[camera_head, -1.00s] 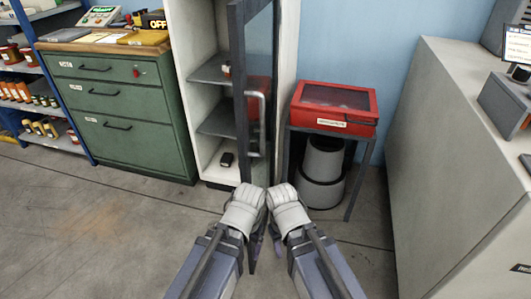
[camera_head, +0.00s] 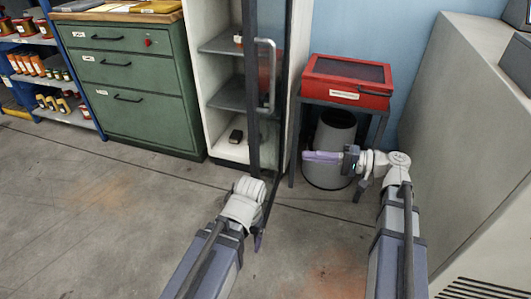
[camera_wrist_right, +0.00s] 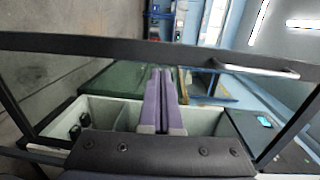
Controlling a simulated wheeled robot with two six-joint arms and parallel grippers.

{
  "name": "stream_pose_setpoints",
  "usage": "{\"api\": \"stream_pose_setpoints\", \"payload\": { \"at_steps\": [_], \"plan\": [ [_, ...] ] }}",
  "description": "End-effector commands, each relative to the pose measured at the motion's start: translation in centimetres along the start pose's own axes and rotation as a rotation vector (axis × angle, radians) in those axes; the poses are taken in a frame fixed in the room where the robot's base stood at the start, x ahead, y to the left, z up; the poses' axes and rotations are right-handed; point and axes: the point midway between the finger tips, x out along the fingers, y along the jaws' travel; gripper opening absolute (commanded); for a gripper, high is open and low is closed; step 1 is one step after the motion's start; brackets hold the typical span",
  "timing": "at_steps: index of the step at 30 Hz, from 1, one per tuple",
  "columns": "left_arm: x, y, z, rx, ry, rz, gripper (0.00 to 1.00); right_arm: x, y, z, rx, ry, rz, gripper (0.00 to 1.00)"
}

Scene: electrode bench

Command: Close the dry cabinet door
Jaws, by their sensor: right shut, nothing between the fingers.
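The dry cabinet (camera_head: 205,165) is a tall white cabinet with grey shelves, left of centre at the back. Its dark-framed glass door (camera_head: 251,90) stands open, swung out towards me and seen nearly edge-on, with a pale bar handle (camera_head: 267,75). In the right wrist view the door frame (camera_wrist_right: 130,48) and handle (camera_wrist_right: 262,69) cross the upper part. My right gripper (camera_head: 310,156) is shut and empty, pointing left, to the right of the door. Its purple fingers show in the wrist view (camera_wrist_right: 160,105). My left gripper (camera_head: 258,242) is low in front of the door, mostly hidden by its wrist.
A red case (camera_head: 347,80) sits on a dark stand right of the cabinet, with a grey bin (camera_head: 330,150) below. A green drawer unit (camera_head: 130,85) stands left. A large grey cabinet (camera_head: 470,140) bounds the right side. The floor in front is open.

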Motion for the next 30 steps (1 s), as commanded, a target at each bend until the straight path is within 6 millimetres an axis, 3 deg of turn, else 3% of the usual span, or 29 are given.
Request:
{"api": "stream_pose_setpoints", "payload": {
  "at_steps": [5, 11, 30],
  "plan": [
    [0.3, 0.0, 0.0, 0.001, 0.000, 0.000, 0.85, -1.4, -1.0, -0.7, -0.006, 0.025, -0.064, 0.00],
    [0.3, 0.0, 0.0, 0.001, 0.000, 0.000, 0.85, -0.6, -1.1, -0.6, -0.006, 0.021, -0.065, 0.00],
    [0.3, 0.0, 0.0, 0.001, 0.000, 0.000, 0.85, 10.8, -1.8, -0.9, -0.006, 0.019, -0.063, 0.00]
  ]
}}
